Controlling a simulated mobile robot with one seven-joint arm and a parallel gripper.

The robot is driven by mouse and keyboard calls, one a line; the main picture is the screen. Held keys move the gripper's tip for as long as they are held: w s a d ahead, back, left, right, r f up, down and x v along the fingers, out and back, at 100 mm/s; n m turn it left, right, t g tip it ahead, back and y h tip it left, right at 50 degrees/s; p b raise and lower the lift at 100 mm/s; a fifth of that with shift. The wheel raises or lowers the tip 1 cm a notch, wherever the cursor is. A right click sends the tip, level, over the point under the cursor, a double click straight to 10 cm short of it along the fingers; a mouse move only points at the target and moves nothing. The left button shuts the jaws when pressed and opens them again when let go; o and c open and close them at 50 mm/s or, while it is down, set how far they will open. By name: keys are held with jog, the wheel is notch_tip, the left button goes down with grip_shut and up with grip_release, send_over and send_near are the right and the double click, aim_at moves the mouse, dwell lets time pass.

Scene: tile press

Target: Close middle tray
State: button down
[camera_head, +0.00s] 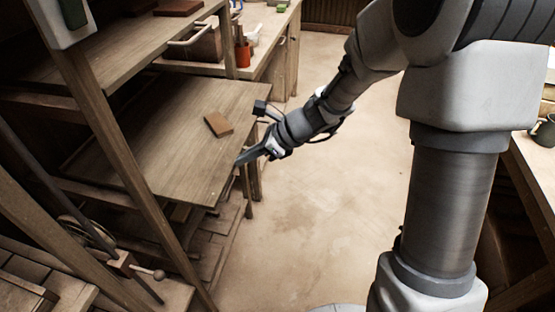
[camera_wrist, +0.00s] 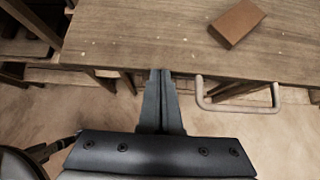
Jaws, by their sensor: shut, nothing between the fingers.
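The middle tray (camera_head: 160,150) is a wooden board that sticks out of the wooden rack on the left, past the shelf above it. A brown tile (camera_head: 218,125) lies on it, near its right side. In the wrist view the tray (camera_wrist: 150,38) spans the top, with the tile (camera_wrist: 238,22) at upper right. My gripper (camera_head: 240,160) is shut and empty, with its tips at the tray's outer edge. In the wrist view my gripper's fingers (camera_wrist: 161,74) are together at that edge; I cannot tell whether they touch it.
A pale handle (camera_wrist: 238,105) shows right of my fingers. An upper shelf (camera_head: 130,50) sits above the tray. A workbench (camera_head: 262,35) with a red cup (camera_head: 243,54) stands behind. A crank handle (camera_head: 150,272) is at lower left. The floor (camera_head: 310,215) to the right is clear.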

aim_at(186, 152)
jog(key=w+a, duration=0.1)
jog(key=a, duration=0.3)
jog(key=w+a+p, duration=0.1)
jog(key=a, duration=0.3)
jog(key=w+a, duration=0.2)
jog(key=a, duration=0.3)
jog(key=shift+w+p, duration=0.1)
jog(key=shift+p, duration=0.3)
jog(key=shift+a, duration=0.1)
